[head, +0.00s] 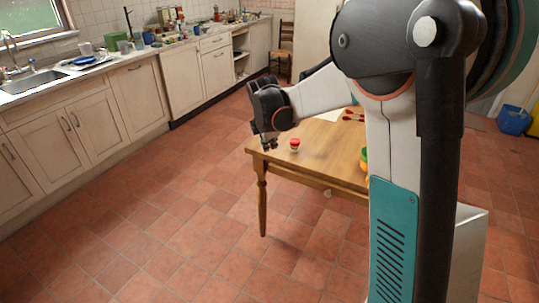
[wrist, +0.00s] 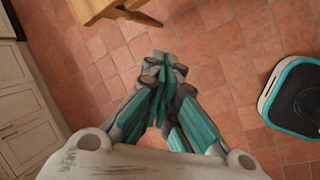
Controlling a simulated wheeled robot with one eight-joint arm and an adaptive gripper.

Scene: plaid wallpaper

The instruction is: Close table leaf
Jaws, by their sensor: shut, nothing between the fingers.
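A wooden table (head: 322,155) stands right of centre in the head view, partly hidden behind my arm. I cannot make out a separate leaf or its seam. A small round knob (head: 327,192) shows under its front edge. My gripper (head: 269,145) points down at the table's left corner in the head view; I cannot tell whether it touches. In the wrist view my gripper (wrist: 163,72) is shut and empty, above the floor. A table corner (wrist: 95,8) shows at the top of that view, apart from the fingers.
A red-capped jar (head: 294,145) stands near the table's left end. Red-tipped items (head: 353,117) and a green and yellow thing (head: 364,158) lie further right. Cabinets (head: 95,125) line the left wall. A chair (head: 285,47) stands behind. The tiled floor in front is clear.

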